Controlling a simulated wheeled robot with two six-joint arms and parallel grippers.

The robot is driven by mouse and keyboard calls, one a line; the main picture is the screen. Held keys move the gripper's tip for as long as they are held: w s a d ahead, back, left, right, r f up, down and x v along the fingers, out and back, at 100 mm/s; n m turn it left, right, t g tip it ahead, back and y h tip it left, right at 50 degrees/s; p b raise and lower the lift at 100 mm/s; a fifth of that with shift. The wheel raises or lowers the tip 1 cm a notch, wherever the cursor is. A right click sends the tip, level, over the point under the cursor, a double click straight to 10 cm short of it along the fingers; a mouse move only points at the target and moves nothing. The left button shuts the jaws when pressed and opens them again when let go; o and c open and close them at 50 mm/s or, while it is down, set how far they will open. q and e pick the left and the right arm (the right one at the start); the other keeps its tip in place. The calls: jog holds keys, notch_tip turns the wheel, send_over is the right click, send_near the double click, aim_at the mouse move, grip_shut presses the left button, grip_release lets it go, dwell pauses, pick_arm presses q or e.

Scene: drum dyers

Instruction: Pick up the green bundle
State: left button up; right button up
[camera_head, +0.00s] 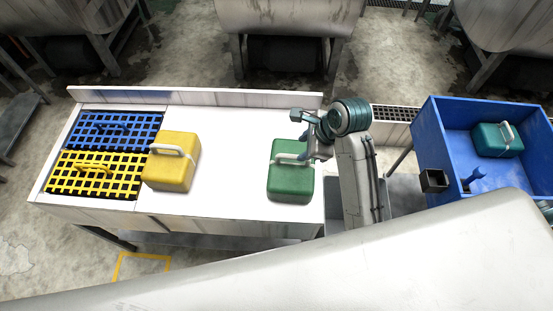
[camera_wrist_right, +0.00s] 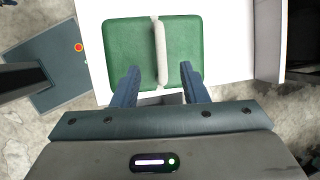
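The green bundle (camera_head: 291,184) stands upright at the right end of the white table, with a pale handle (camera_head: 290,158) across its top. In the right wrist view the green bundle (camera_wrist_right: 125,45) lies ahead of my fingers, its handle (camera_wrist_right: 161,50) running between their lines. My right gripper (camera_head: 308,147) is at the bundle's upper right in the head view. In the wrist view the right gripper (camera_wrist_right: 158,82) is open and empty, one finger to each side of the handle's near end; I cannot tell whether they touch the bundle. My left gripper is not in view.
A yellow bundle (camera_head: 170,172) stands on the white table (camera_head: 228,160), left of the green one. Blue (camera_head: 117,131) and yellow (camera_head: 97,174) grids lie at the left end. A blue bin (camera_head: 430,138) at right holds a teal bundle (camera_head: 490,139). The table's middle is clear.

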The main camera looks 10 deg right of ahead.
aim_at(292, 156)
notch_tip(292, 156, down, 4)
jog(key=shift+w+a+r+p, duration=0.1)
jog(key=shift+a+p, duration=0.05)
jog(key=shift+p, duration=0.3)
jog(key=shift+w+a+f, duration=0.15)
jog(key=shift+w+f, duration=0.05)
jog(key=shift+f, duration=0.15)
jog(key=p+x, duration=0.1)
jog(key=x, duration=0.1)
jog(key=p+x, duration=0.1)
jog(key=x, duration=0.1)
jog(key=shift+w+a+r, duration=0.1)
jog(key=shift+w+r, duration=0.1)
jog(key=shift+w, duration=0.1)
jog(key=shift+x, duration=0.75)
jog(key=shift+c, duration=0.4)
grip_shut()
jog(key=shift+w, duration=0.1)
